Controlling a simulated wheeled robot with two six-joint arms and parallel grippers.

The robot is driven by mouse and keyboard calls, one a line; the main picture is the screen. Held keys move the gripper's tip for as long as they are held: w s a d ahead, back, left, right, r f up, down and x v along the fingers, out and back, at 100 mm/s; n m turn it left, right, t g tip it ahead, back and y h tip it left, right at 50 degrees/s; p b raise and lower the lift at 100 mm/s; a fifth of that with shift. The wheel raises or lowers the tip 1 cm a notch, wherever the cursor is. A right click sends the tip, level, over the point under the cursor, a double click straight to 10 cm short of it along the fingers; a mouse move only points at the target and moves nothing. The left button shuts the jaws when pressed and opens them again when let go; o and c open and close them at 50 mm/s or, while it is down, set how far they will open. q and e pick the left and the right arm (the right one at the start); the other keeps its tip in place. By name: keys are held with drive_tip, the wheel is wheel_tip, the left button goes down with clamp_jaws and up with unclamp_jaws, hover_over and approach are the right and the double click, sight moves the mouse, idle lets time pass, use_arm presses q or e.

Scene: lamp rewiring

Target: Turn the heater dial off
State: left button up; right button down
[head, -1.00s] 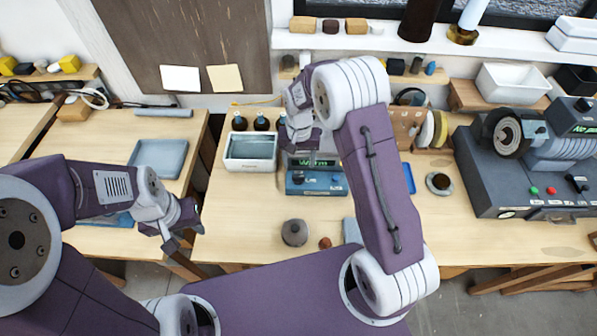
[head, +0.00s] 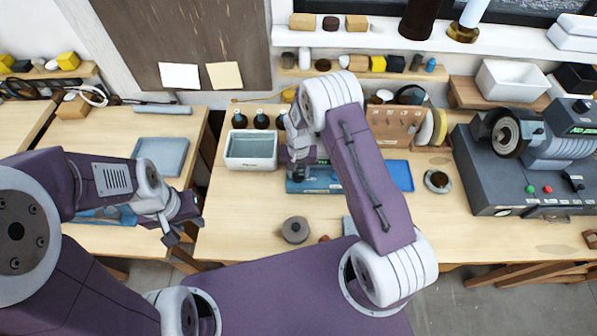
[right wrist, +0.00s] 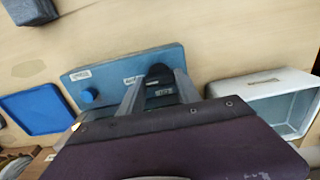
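The heater is a blue box (head: 318,187) on the middle table, partly hidden by my right arm in the head view. The heater's display is mostly hidden and cannot be read. My left gripper (head: 184,233) hangs empty near the left table's front corner; its fingers look apart.
A white tray (head: 229,162) stands left of the heater and a blue mat (head: 399,176) lies to its right. A round grey object (head: 295,230) sits in front. A machine (head: 520,180) fills the right side. Dark bottles (head: 261,122) stand behind the white tray.

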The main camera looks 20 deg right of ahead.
drive_tip(key=shift+n, duration=0.4)
drive_tip(key=n+b, duration=0.1)
drive_tip(key=n, duration=0.1)
drive_tip(key=shift+n+b, duration=0.4)
drive_tip(key=n+b, duration=0.1)
drive_tip(key=n, duration=0.3)
drive_tip(key=shift+n, duration=0.3)
drive_tip(key=n+b, duration=0.1)
drive_tip(key=n, duration=0.4)
drive_tip(key=shift+b, duration=0.3)
drive_tip(key=shift+r+n+b, duration=0.15)
drive_tip(key=shift+n+b, duration=0.15)
drive_tip(key=shift+n, duration=2.2)
drive_tip(key=c, duration=0.8)
unclamp_jaws()
drive_tip(key=shift+c, duration=0.2)
drive_tip(key=shift+s, duration=0.1)
